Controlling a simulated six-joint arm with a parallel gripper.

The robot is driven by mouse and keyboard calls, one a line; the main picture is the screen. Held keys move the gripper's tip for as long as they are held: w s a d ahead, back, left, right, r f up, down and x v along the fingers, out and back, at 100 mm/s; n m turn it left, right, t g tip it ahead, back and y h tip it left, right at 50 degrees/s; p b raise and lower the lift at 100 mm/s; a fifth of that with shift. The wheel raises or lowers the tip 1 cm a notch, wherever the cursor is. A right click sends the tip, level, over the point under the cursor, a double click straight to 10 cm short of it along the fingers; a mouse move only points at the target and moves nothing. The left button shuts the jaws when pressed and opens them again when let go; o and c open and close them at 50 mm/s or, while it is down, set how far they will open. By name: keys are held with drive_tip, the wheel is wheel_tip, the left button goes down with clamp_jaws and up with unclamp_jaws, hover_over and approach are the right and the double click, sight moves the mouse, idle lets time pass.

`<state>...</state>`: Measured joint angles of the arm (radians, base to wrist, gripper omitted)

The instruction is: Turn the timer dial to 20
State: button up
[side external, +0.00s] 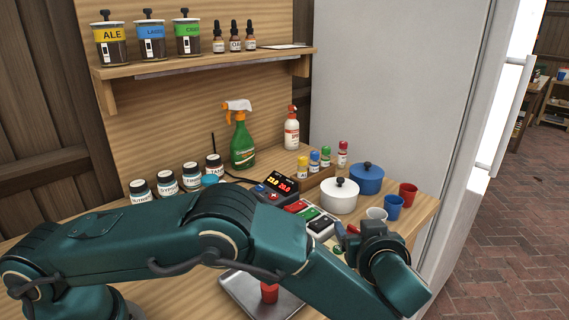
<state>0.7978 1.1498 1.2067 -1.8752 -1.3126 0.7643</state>
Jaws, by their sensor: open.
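I cannot make out a timer dial or its numbers for certain in the side external view. A small green and white piece (338,249) shows just below my gripper, mostly covered; I cannot tell whether it is part of the timer. My gripper (343,238) is at the right end of my arm, low over the right part of the bench. It is open, and I see nothing held in it. The arm hides much of the bench in front.
A black controller with lit red and yellow digits (277,184) stands behind my arm. Near my gripper are a white lidded pot (339,197), a blue lidded pot (367,180), a blue cup (393,208) and a red cup (408,194).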

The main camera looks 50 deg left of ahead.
drive_tip(key=shift+s+d+f+m, duration=0.25)
drive_tip(key=shift+d+f, duration=0.1)
drive_tip(key=shift+f, duration=0.25)
drive_tip(key=shift+s+d+f+m, duration=0.2)
drive_tip(key=shift+d+f+m, duration=0.1)
drive_tip(key=shift+f, duration=0.25)
drive_tip(key=shift+x, duration=2.35)
drive_tip(key=shift+w, duration=0.1)
drive_tip(key=shift+c, duration=0.2)
drive_tip(key=shift+r, duration=0.1)
clamp_jaws()
